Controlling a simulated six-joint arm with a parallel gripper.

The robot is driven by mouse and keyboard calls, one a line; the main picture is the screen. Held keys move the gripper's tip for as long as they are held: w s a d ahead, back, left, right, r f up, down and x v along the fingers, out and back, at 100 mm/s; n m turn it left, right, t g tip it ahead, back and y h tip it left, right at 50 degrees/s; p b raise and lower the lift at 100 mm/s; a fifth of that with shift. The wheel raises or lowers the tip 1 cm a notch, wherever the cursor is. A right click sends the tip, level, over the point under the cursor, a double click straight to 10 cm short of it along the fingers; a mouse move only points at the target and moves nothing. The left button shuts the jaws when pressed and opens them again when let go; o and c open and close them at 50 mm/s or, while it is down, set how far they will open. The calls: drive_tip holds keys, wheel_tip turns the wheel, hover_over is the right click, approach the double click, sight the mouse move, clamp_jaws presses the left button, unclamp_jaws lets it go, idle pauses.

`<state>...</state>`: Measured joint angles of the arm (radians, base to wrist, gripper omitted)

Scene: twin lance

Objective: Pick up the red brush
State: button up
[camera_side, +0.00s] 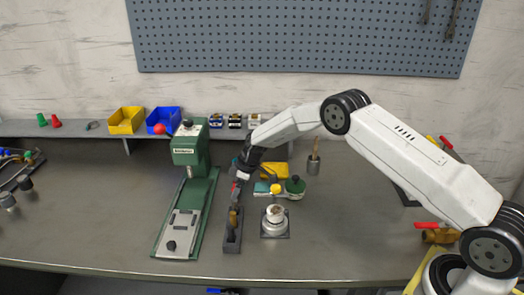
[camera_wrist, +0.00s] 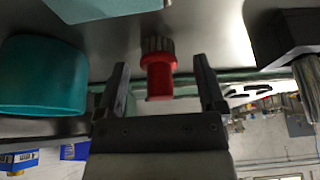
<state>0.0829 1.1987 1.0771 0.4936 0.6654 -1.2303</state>
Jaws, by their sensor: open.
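The red brush (camera_wrist: 160,76) shows in the wrist view between my two fingers, with its grey-brown bristles toward the top of the picture. There are visible gaps between it and both fingers. My gripper (camera_wrist: 159,62) is open around it. In the side view my gripper (camera_side: 240,174) points down just right of the green press, above the back end of a narrow dark tray. A small red part (camera_side: 241,175) shows at the fingertips there; the rest of the brush is hidden or too small to make out.
The dark tray (camera_side: 232,243) has a brown-yellow item (camera_side: 233,219) standing in it. The green press (camera_side: 189,150) stands close on the left. A teal cylinder (camera_wrist: 42,76) flanks my gripper in the wrist view.

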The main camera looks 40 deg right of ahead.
drive_tip(key=shift+w+a+f, duration=0.1)
drive_tip(key=shift+f, duration=0.1)
idle(0.4)
clamp_jaws()
